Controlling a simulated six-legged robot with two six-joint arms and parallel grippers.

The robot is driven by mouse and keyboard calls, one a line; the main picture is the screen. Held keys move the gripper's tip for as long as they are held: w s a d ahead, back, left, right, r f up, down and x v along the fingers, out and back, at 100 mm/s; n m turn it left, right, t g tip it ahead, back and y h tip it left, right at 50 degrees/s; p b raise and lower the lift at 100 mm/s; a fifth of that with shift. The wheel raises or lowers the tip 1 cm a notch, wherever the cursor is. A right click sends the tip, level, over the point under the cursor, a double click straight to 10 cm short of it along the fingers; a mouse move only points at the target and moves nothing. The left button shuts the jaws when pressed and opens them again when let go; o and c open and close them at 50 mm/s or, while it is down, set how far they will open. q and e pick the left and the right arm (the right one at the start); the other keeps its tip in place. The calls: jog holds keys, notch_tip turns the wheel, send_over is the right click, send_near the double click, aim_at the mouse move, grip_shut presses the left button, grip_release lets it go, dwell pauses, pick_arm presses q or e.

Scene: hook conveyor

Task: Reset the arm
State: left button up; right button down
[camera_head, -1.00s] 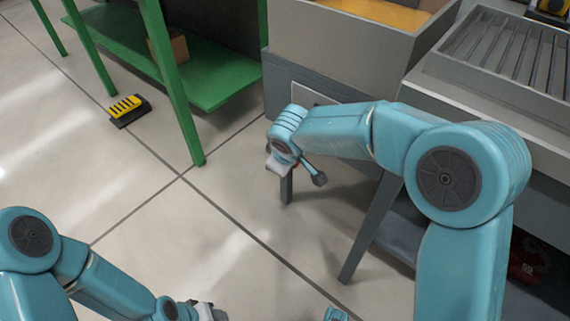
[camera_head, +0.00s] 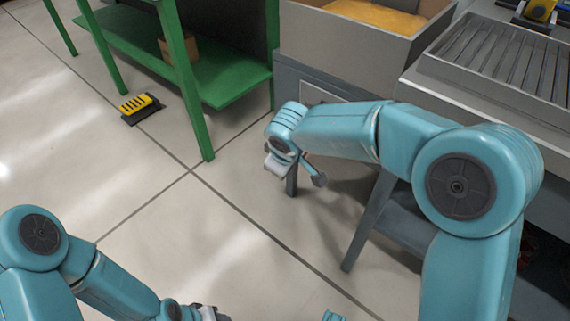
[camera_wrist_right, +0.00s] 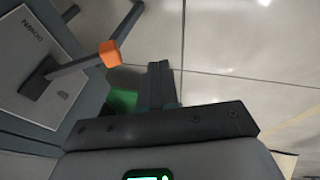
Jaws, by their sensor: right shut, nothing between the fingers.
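My right arm reaches across the head view, bent at the elbow, with its wrist low in front of the grey machine. In the right wrist view my right gripper (camera_wrist_right: 160,85) is shut and empty, its dark fingers together over the floor. A lever with an orange end (camera_wrist_right: 110,54) stands out from a grey machine panel (camera_wrist_right: 38,75) left of the fingers, apart from them in that picture. My left arm is folded at the lower left of the head view. Only the start of its gripper (camera_head: 207,313) shows at the bottom edge, and its fingers are hidden.
A green bench (camera_head: 165,65) with a small brown box (camera_head: 177,48) stands at upper left. A yellow and black pedal (camera_head: 140,106) lies on the floor. A grey bin with yellow contents (camera_head: 376,14) and a slatted conveyor (camera_head: 500,55) fill the upper right. Tiled floor is free in the middle.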

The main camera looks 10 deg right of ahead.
pick_arm(q)
jog(key=shift+s+a+r, duration=0.1)
jog(key=shift+s+a, duration=0.1)
jog(key=shift+s, duration=0.25)
pick_arm(e)
jog(key=shift+s+a+r, duration=0.1)
jog(key=shift+s+r, duration=0.1)
